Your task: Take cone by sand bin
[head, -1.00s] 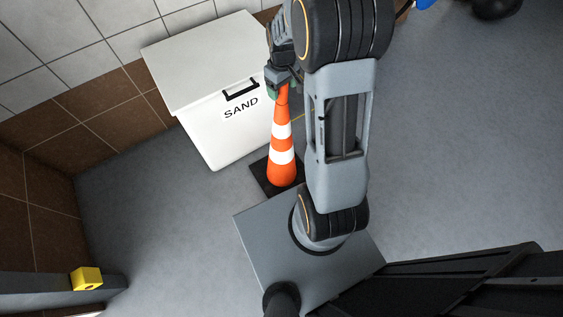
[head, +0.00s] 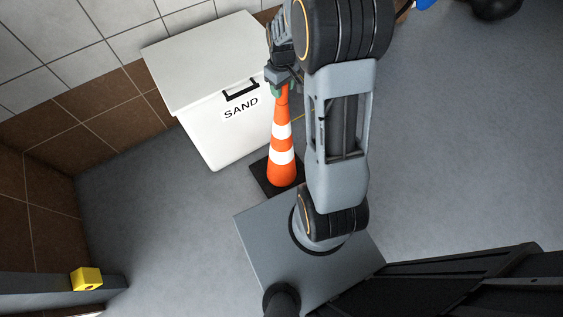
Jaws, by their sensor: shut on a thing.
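The orange cone (head: 281,172) with white bands and a dark square base stands on the grey floor, close by the front right of the sand bin. The white sand bin (head: 215,137) has a pale lid, a black handle and the word SAND on its front. My gripper (head: 279,88) is at the cone's top and shut on it. The cone's tip is hidden by the gripper.
Tiled walls (head: 88,62) stand behind and to the left of the bin. A yellow block (head: 87,279) sits on a grey ledge at the lower left. Blue and dark objects (head: 494,8) lie at the top right. The floor at right is clear.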

